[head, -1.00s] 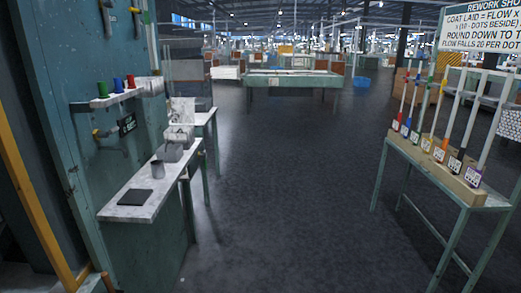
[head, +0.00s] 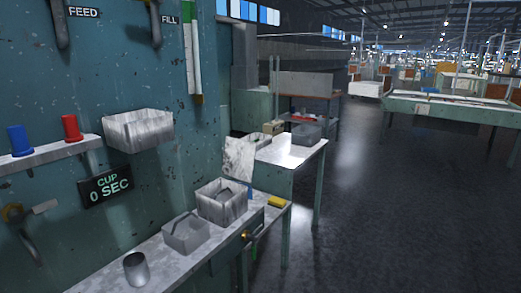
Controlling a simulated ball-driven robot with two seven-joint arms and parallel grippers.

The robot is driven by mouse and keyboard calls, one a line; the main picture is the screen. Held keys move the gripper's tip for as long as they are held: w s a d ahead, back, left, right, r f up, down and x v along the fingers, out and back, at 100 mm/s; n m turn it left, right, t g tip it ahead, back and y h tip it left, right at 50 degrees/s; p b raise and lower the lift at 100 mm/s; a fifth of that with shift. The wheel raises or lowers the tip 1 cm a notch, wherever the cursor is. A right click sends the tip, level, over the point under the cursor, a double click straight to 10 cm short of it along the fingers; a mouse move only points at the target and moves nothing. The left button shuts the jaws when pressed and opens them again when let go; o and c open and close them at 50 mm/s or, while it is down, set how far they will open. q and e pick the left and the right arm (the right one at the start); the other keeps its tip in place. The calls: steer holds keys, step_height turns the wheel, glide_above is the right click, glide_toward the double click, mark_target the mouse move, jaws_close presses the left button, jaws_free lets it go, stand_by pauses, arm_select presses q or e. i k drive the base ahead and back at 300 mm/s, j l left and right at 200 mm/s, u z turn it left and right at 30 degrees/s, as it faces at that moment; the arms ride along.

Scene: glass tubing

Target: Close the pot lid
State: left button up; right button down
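A square grey metal pot (head: 222,208) stands on the narrow wall bench. A mottled pale plate (head: 238,158) stands upright at its back edge and looks like its lid, raised open. Something dark lies across the inside of the pot; its contents cannot be made out. Neither of my grippers is in view.
A smaller grey open box (head: 186,236) and a metal cup (head: 136,269) stand nearer on the bench (head: 165,262). A yellow block (head: 277,202) lies beyond the pot. A grey tray (head: 138,130) and a "CUP 0 SEC" display (head: 107,186) are on the wall. Open floor lies right.

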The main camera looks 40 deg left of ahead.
mark_target(239, 155)
steer(key=i+u, duration=0.2)
steer(key=i, duration=0.2)
steer(key=i+l+u, duration=0.2)
steer(key=i, duration=0.2)
steer(key=i+l+u, duration=0.2)
steer(key=i, duration=0.2)
steer(key=i+u, duration=0.25)
steer(key=u, duration=0.2)
steer(key=i+l+u, duration=0.2)
steer(key=u, duration=0.2)
steer(key=i+l+u, duration=0.2)
steer(key=u, duration=0.25)
steer(key=i+l+u, duration=0.2)
steer(key=l+u, duration=0.25)
steer(key=i+l+u, duration=0.1)
steer(key=u, duration=0.3)
steer(key=i+l+u, duration=0.2)
steer(key=l+u, duration=0.3)
steer(key=i+l+u, duration=0.1)
steer(key=l+u, duration=0.85)
steer(key=l, duration=0.2)
steer(key=i+j+u, duration=0.1)
